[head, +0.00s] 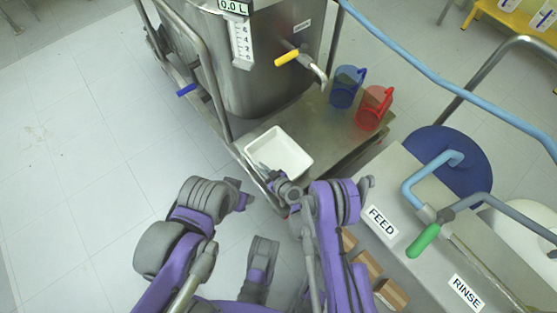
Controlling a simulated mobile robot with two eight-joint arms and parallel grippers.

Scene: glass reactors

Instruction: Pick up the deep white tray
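The deep white tray (291,151) sits on the steel platform of the cart, near its front left corner. It is upright, and its inside looks empty. My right gripper (273,177) is at the tray's near edge and overlaps its lower left side in the head view. I cannot tell whether it touches the rim or how far its fingers are apart. My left gripper (240,196) is to the left of the tray, below the cart's edge in the picture and apart from the tray. Its fingers are not clear.
A steel vessel (255,80) with a yellow-handled tap (287,58) stands behind the tray. A blue jug (346,88) and a red jug (373,108) stand right of it. A cart rail (212,75) rises at left. Pipework and FEED and RINSE labels are at right. Floor at left is clear.

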